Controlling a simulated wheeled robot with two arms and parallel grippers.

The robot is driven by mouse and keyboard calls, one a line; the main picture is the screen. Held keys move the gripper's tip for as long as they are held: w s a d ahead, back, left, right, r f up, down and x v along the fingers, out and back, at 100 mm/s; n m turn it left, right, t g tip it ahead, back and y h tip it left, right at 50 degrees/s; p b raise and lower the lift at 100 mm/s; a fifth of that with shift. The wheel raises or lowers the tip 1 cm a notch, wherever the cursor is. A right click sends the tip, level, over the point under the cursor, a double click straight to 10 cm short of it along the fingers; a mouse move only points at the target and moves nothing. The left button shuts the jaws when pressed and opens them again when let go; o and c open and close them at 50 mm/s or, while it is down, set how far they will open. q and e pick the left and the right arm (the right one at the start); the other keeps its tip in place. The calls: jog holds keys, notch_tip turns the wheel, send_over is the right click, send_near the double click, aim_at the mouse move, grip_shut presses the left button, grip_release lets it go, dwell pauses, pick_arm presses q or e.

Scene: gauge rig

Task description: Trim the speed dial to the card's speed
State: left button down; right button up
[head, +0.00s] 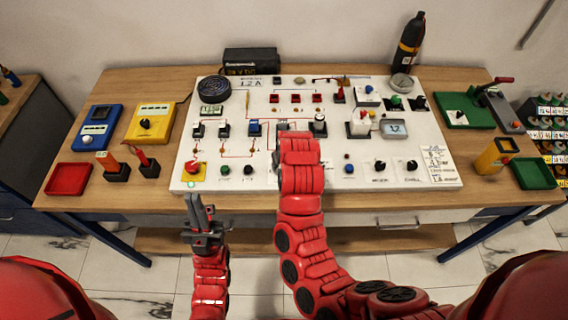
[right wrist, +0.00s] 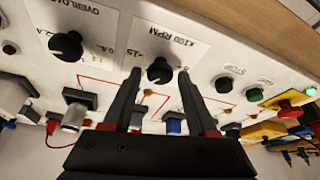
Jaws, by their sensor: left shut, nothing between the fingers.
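The speed dial (right wrist: 160,71), a black knob marked "x100 RPM" on the white panel, shows in the right wrist view. My right gripper (right wrist: 158,76) is open, with one dark fingertip on each side of this knob and a small gap visible beside it. I cannot read the knob's pointer setting. In the head view my right arm covers the dial and the right gripper. A white card (head: 438,162) with lines of text lies at the panel's right; its writing is too small to read. My left gripper (head: 199,207) is shut and empty, in front of the table's front edge.
The white panel (head: 350,183) carries many knobs, switches and posts. An overload knob (right wrist: 67,46) sits beside the speed dial. A red stop button (head: 193,167) on yellow is at the panel's left front. A red tray (head: 68,179) and green tray (head: 532,174) lie at the sides.

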jog(key=shift+o, duration=0.8)
jog(key=shift+r, duration=0.1)
jog(key=shift+s+r, duration=0.15)
jog(key=shift+r, duration=0.15)
jog(key=p+v, duration=0.5)
jog(key=v, duration=1.1)
jog(key=shift+r+p, duration=0.3)
jog(key=shift+p, duration=0.05)
jog(key=shift+d, duration=0.15)
